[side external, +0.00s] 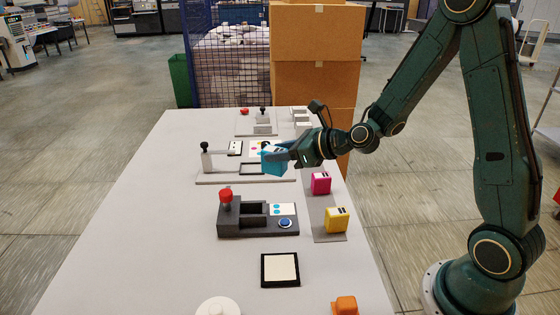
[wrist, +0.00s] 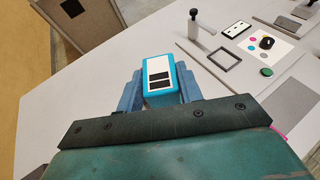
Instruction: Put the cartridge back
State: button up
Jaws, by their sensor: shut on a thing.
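My gripper (side external: 286,155) is shut on a cyan cartridge (side external: 271,158) and holds it above the table, over the back right part. In the wrist view the cyan cartridge (wrist: 159,78) sits between the two blue fingers, its white label with black blocks facing the camera. A magenta cartridge (side external: 320,183) and a yellow cartridge (side external: 337,220) stand on a grey strip (side external: 327,238) at the table's right side. A dark station (side external: 232,218) with a red knob, an open slot, a panel with cyan dots and a blue button stands left of the yellow cartridge.
Behind the station is a plate with a black-knobbed post (side external: 205,157) and a dark frame (wrist: 238,60). A black-edged white pad (side external: 280,269), a white round object (side external: 218,306) and an orange block (side external: 345,305) are near the front. The table's left side is clear.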

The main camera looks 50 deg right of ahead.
jog(key=shift+w+d+f, duration=0.15)
jog(key=shift+d+f, duration=0.45)
jog(key=s+d+f+n+g+y, duration=0.1)
jog(key=s+d+f+n+y, duration=0.1)
jog(key=d, duration=0.5)
jog(key=s+d+f+n+g+y, duration=0.2)
jog(key=s+d+f+n+y, duration=0.1)
jog(key=d+f, duration=0.3)
jog(key=shift+s+d+n+y, duration=0.3)
jog(key=shift+s+d, duration=0.35)
jog(key=shift+s, duration=0.1)
jog(key=shift+f, duration=0.25)
jog(key=shift+f, duration=3.25)
jog(key=shift+f, duration=0.65)
